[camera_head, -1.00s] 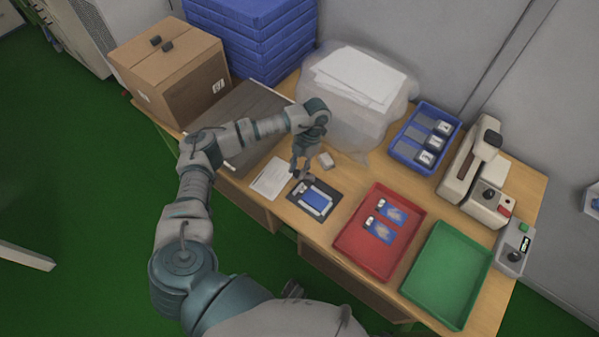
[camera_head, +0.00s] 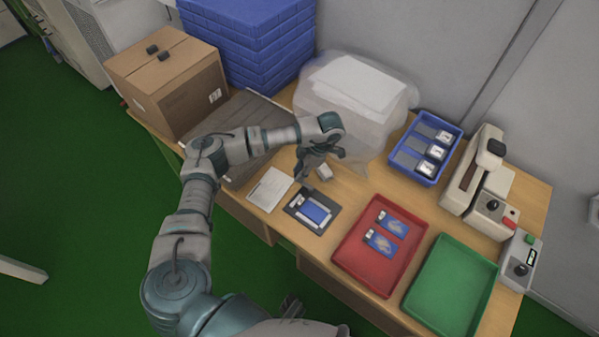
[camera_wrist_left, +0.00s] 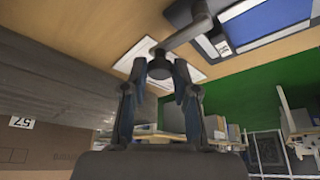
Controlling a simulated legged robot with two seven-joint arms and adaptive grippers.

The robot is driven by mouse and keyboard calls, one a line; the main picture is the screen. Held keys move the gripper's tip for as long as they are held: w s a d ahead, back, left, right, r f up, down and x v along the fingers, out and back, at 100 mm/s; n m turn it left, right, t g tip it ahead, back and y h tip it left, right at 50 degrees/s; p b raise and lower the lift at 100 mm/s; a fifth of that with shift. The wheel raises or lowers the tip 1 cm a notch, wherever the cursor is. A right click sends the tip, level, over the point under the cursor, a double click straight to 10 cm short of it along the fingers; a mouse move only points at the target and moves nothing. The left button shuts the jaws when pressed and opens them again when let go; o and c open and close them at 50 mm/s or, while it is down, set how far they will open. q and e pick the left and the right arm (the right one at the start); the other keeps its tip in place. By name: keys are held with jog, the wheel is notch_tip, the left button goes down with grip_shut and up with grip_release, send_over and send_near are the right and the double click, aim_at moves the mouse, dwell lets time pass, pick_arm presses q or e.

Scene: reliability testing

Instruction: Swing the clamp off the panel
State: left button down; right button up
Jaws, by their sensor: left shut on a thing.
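The blue panel (camera_head: 313,211) lies with white edges in a dark fixture (camera_head: 294,207) on the wooden table. My left gripper (camera_head: 306,176) is just behind the fixture, above the table, with its fingers pointing down. In the left wrist view its fingers (camera_wrist_left: 160,75) are shut on the dark round knob of the clamp (camera_wrist_left: 186,37). The clamp's grey arm runs from the knob to a pivot at the fixture's edge. The panel (camera_wrist_left: 262,22) shows beyond it. A dark shape like my right gripper (camera_head: 291,306) shows at the lower edge; its jaws are unclear.
A white paper (camera_head: 270,188) lies left of the fixture, and a small pale block (camera_head: 324,172) sits behind it. A red tray (camera_head: 348,257) with blue cards and an empty green tray (camera_head: 450,285) are at right. A wrapped stack (camera_head: 352,100) stands behind.

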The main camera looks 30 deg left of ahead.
dwell(0.6)
pick_arm(q)
jog(key=c, duration=0.9)
grip_release()
jog(key=shift+w, duration=0.15)
jog(key=v, duration=1.1)
jog(key=shift+w+d+r, duration=0.1)
jog(key=shift+d+r, duration=0.15)
jog(key=shift+r, duration=0.1)
